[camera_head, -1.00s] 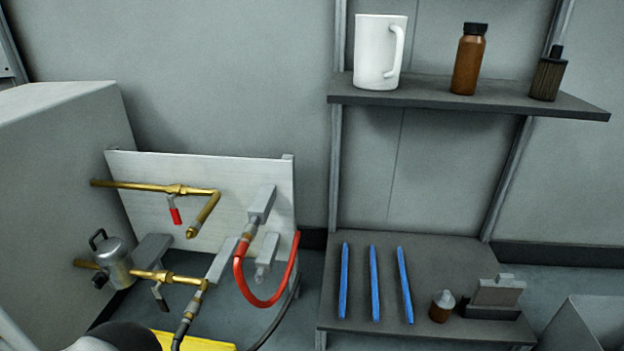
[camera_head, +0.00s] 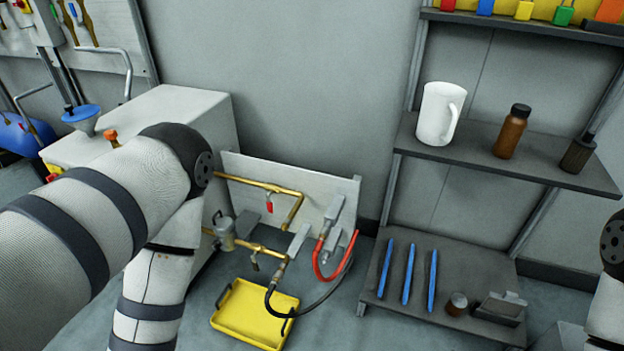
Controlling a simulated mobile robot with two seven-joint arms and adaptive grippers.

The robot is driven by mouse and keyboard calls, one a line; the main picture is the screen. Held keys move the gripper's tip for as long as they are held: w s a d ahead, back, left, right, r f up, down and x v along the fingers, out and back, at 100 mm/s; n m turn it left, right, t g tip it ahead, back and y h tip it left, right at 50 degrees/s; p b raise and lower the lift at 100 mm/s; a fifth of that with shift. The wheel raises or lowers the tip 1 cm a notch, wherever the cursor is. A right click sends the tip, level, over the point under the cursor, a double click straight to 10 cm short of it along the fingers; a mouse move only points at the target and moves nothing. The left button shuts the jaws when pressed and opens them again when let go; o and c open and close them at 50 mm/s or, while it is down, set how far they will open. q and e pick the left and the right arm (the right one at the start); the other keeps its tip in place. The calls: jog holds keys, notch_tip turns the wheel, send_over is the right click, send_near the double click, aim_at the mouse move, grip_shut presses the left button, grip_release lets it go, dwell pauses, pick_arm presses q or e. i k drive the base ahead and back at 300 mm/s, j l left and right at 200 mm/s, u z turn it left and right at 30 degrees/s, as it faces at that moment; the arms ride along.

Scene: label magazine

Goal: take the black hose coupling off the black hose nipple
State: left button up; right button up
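The black hose coupling (camera_head: 279,271) sits at the lower end of the brass pipe (camera_head: 262,248), in front of the white board (camera_head: 265,174). It appears to be on the black hose nipple, which I cannot make out separately. The black hose (camera_head: 311,307) runs from the coupling down and curves right and up below the red hose (camera_head: 330,279). My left arm fills the left of the view and bends downward; its gripper is not in view. Only a piece of my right arm shows at the right edge; its gripper is not in view.
A yellow tray (camera_head: 237,334) lies on the floor below the coupling. A red-handled valve (camera_head: 269,207) hangs from the upper pipe. A shelf unit at right carries a white mug (camera_head: 438,114), a brown bottle (camera_head: 512,132) and blue rods (camera_head: 408,273). A pale box (camera_head: 190,105) stands behind my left arm.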

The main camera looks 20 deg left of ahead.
aim_at(274, 283)
jog(key=i+j+u, duration=0.1)
jog(key=u, duration=0.7)
jog(key=i, duration=0.05)
